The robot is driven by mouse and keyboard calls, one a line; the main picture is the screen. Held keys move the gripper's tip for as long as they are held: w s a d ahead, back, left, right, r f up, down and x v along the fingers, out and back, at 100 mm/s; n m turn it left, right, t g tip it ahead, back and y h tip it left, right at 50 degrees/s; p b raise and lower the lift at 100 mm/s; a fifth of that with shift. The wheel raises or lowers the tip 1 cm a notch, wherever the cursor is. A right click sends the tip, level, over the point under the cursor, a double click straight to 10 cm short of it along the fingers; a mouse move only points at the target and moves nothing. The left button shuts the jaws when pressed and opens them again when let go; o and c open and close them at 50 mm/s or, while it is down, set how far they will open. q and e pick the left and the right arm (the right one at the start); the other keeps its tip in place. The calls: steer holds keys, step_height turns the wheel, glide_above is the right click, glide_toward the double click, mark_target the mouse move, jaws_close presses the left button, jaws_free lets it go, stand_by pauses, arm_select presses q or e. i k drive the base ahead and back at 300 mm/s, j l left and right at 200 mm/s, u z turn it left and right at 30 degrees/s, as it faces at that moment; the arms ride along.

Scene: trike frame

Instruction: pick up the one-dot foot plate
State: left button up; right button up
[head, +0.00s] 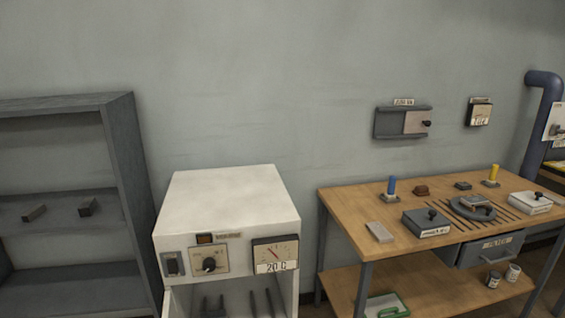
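No dot marking is legible, so I cannot tell which thing is the one-dot foot plate. On the wooden workbench, a flat light-grey plate (379,232) lies near the left front edge. A small dark-grey block (463,185) lies toward the back. A blue cylinder (391,186) and a yellow cylinder (493,173) stand on small grey bases. Two small blocks, one brownish-grey (35,213) and one dark (87,207), lie apart on the grey shelf at left. Neither of my grippers is in view.
A white oven-like cabinet (228,199) with a dial stands between the grey shelf unit (128,160) and the workbench (343,208). The bench carries a round dark fixture (458,208), boxes with knobs (425,222) and a brown lump (421,190). A green tray (402,300) is below.

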mark_target(471, 200)
steer(key=j, duration=1.55)
steer(key=z, duration=1.5)
steer(key=i+l, duration=0.75)
steer(key=l, duration=0.2)
steer(key=i+l+u, duration=0.1)
steer(key=i+l, duration=0.3)
steer(key=l, duration=0.1)
